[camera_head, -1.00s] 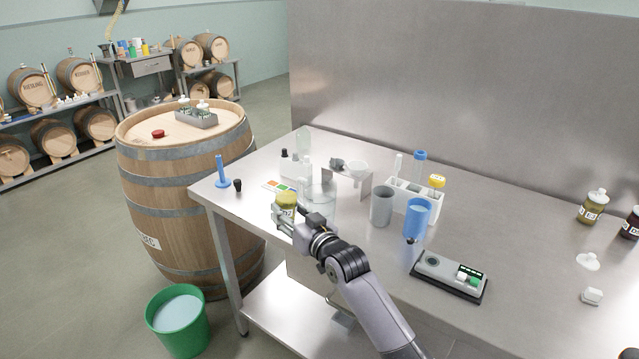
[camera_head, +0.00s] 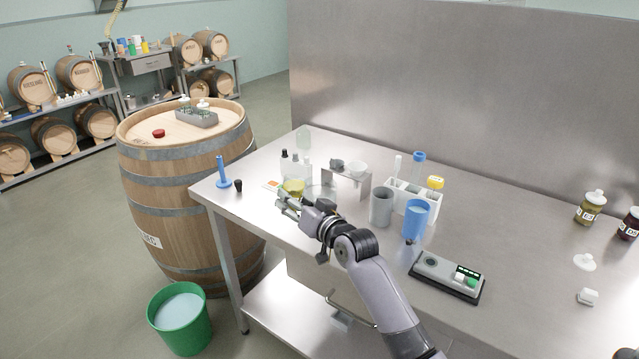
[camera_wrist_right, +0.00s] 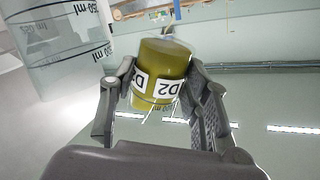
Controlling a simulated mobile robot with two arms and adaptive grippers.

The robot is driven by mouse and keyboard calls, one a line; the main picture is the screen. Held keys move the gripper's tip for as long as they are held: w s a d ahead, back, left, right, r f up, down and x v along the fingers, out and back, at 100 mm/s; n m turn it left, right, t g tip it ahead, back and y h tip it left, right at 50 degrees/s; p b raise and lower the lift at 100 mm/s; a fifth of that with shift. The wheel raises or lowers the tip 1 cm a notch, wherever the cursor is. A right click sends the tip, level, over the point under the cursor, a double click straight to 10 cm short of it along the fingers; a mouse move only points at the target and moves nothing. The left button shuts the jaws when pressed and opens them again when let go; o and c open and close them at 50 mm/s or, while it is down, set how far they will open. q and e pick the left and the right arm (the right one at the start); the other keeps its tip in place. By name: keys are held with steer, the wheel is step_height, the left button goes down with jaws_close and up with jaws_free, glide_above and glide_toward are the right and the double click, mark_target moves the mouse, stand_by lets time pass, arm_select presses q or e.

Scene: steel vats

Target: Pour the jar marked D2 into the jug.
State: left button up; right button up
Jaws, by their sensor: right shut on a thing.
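The jar marked D2 (camera_head: 293,187), with yellow-green contents and a white label, is held in my right gripper (camera_head: 285,203) above the front left of the steel bench. In the right wrist view the jar (camera_wrist_right: 162,72) sits between the two fingers, its D2 label turned over. The clear jug (camera_head: 322,191) stands just right of the jar, partly hidden behind my gripper. Its ml marks show at the upper left of the right wrist view (camera_wrist_right: 60,50), beside the jar. I cannot tell whether liquid is flowing. My left gripper is out of view.
Small bottles (camera_head: 290,165) and a small stand with a funnel (camera_head: 347,178) are behind. A barrel (camera_head: 185,215) is at left.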

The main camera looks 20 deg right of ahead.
mark_target(303, 186)
steer(key=shift+w+d+r+m+p, duration=0.15)
steer(key=shift+r+m+p, duration=0.35)
steer(key=shift+r, duration=0.5)
steer(key=shift+d+r, duration=0.15)
steer(key=shift+w+d+r+m+p, duration=0.1)
steer(key=shift+d+r+m+p, duration=0.15)
steer(key=shift+r+p, duration=0.2)
steer(key=shift+w+d+r+m+p, duration=0.1)
steer(key=shift+d+r+m+p, duration=0.05)
steer(key=shift+r+m+p, duration=0.3)
steer(key=shift+d+f+m+g+y+b, duration=0.15)
steer(key=shift+f+m+g+y+b, duration=0.2)
steer(key=shift+m, duration=0.25)
stand_by(0.4)
steer(key=shift+r+m+p, duration=0.5)
steer(key=shift+m+p, duration=0.05)
steer(key=shift+m, duration=0.25)
stand_by(0.6)
steer(key=shift+f+m+g+y, duration=0.35)
steer(key=shift+f+m+y, duration=0.25)
steer(key=shift+m, duration=0.8)
stand_by(1.4)
steer(key=shift+w+d+r, duration=0.15)
steer(key=shift+r, duration=0.1)
steer(key=shift+w+d+r+m+p, duration=0.1)
steer(key=shift+d+r+m+p, duration=0.1)
steer(key=shift+r+m+p, duration=0.25)
